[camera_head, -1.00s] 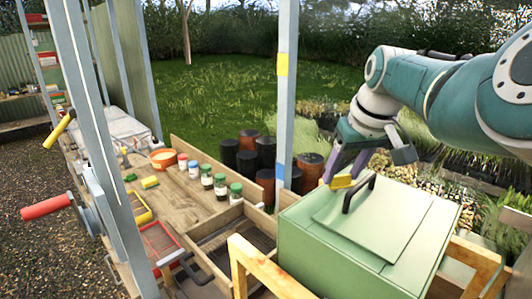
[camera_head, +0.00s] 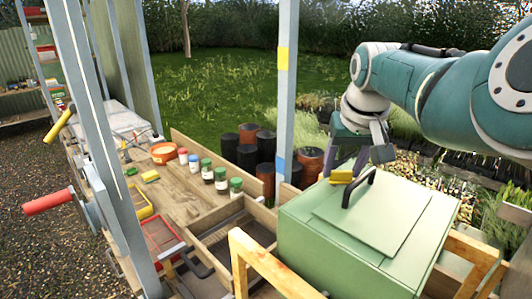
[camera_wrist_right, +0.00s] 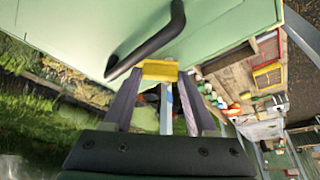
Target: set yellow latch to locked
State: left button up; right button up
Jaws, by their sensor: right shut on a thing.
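The yellow latch (camera_head: 341,176) sits at the far edge of the green box's lid (camera_head: 375,222), beside the black lid handle (camera_head: 359,188). It also shows in the right wrist view (camera_wrist_right: 160,70), with a fingertip at each end of it. My right gripper (camera_head: 347,168) comes down from above with its purple-grey fingers at the latch, shut on it. The fingers (camera_wrist_right: 158,84) hide the latch's ends and its pivot. I cannot read any locked or unlocked mark. My left gripper is in neither view.
Wooden frame bars (camera_head: 262,262) stand in front of the green box. Dark and rust-brown pots (camera_head: 247,160) stand behind the bench.

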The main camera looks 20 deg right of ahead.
jog(key=o, duration=1.4)
jog(key=shift+c, duration=0.2)
